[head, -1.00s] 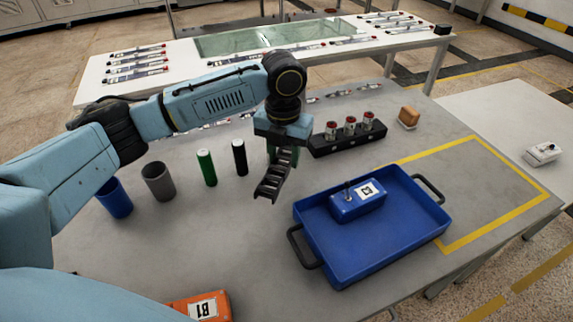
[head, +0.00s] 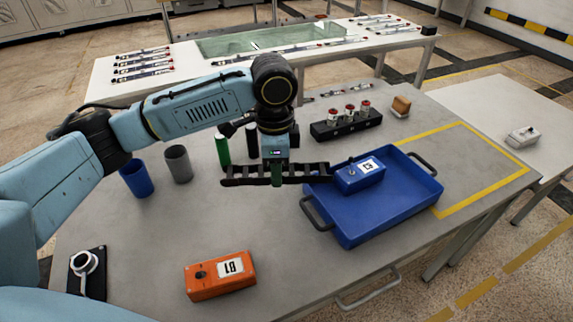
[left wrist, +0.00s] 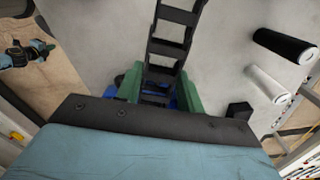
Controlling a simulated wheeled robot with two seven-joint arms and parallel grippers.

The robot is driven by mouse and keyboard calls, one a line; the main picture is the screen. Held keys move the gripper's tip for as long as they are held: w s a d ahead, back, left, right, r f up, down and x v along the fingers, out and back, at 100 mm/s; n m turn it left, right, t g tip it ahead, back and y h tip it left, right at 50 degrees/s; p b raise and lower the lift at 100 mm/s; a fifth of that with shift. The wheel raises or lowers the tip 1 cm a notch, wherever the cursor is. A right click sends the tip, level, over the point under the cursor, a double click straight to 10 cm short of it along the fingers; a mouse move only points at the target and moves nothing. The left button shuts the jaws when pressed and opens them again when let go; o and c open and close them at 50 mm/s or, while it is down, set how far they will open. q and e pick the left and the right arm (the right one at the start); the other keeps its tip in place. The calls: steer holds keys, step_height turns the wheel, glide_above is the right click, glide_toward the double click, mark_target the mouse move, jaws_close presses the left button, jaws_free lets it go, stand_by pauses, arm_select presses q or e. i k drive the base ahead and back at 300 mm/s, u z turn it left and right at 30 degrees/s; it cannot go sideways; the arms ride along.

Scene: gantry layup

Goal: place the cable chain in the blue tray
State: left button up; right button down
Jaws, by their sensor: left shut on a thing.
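The black cable chain (head: 240,175) is a ladder-like strip, held crosswise in my left gripper (head: 277,175). The gripper's green fingers are shut on it near its middle. In the left wrist view the chain (left wrist: 168,48) runs up between the green fingers (left wrist: 160,92). The blue tray (head: 390,216) lies at the right with a black handle at each end. The chain's right end overlaps the tray's left corner in the head view; its height above it is unclear. A blue-and-black part (left wrist: 25,55) at the left wrist view's edge may be my right gripper; its jaws are unclear.
A blue labelled box (head: 358,178) sits in the tray. A green cylinder (head: 222,150), grey cup (head: 178,164), blue cup (head: 137,178) and orange box (head: 220,276) stand left.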

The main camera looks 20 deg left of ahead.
mark_target(382, 208)
steer(key=k, duration=0.55)
steer(key=u, duration=0.15)
steer(key=i, duration=1)
steer(key=z, duration=0.85)
